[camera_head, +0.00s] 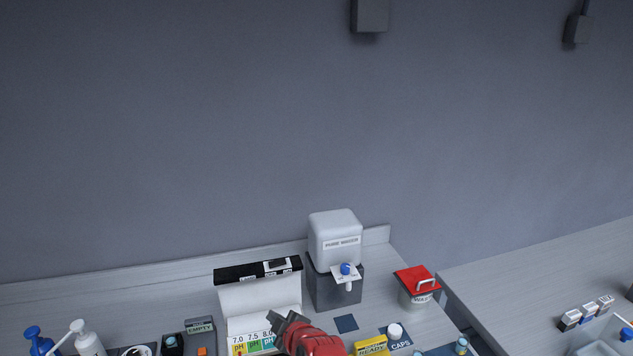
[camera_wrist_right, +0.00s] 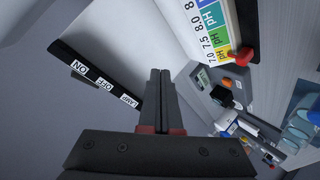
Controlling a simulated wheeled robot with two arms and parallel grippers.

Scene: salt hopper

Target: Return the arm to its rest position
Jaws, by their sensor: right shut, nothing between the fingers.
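My right gripper (camera_head: 290,325) comes in from the bottom of the head view, its red and black body in front of the pH chart box. In the right wrist view its two dark fingers (camera_wrist_right: 159,85) lie together with nothing between them. The pH chart box (camera_head: 262,297) has a white back panel, a black top bar and coloured pH squares along its base. In the wrist view the black bar with lamp switch labels (camera_wrist_right: 97,78) is left of the fingers, and the pH strip (camera_wrist_right: 215,30) is above right. My left gripper is not in view.
A water dispenser (camera_head: 335,240) with a blue tap stands behind and right of the gripper. A red-lidded waste bin (camera_head: 415,287) is farther right. Pump bottles (camera_head: 85,338) stand at the left. A yellow sign (camera_head: 371,345) and caps mat (camera_head: 400,342) lie near the front. A second bench (camera_head: 540,275) is at right.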

